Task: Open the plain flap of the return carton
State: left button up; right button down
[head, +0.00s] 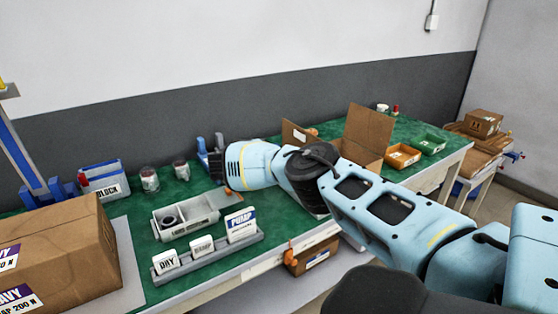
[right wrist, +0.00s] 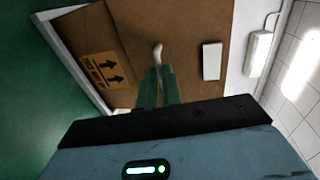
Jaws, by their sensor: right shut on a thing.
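The open carton (head: 365,142) stands toward the back of the green bench in the head view, with one tall brown flap (head: 370,124) raised and a smaller raised flap (head: 296,136) to its left. My arm hides much of its front. In the right wrist view a brown cardboard surface (right wrist: 200,25) fills the middle, with an orange arrow label (right wrist: 106,70) and a white label (right wrist: 211,61). My right gripper (right wrist: 158,75) is shut on a slim pale tab (right wrist: 157,52) in front of this cardboard. Its fingertips cannot be made out in the head view. My left gripper is not in view.
A large closed carton (head: 75,250) stands at the left. A grey tray (head: 186,215) and a row of signs (head: 205,250) lie in front of my arm. Orange (head: 402,155) and green (head: 430,143) bins stand right of the open carton. A wall lies behind the bench.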

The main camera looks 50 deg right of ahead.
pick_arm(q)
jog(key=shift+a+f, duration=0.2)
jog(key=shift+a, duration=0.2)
pick_arm(e)
jog(key=shift+a+f, duration=0.15)
jog(key=shift+h, duration=0.3)
jog(key=c, duration=1.6)
grip_release()
jog(key=shift+o, duration=0.2)
pick_arm(q)
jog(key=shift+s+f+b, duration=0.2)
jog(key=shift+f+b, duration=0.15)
jog(key=shift+b, duration=0.1)
pick_arm(e)
jog(key=v, duration=0.8)
jog(key=shift+w, duration=0.1)
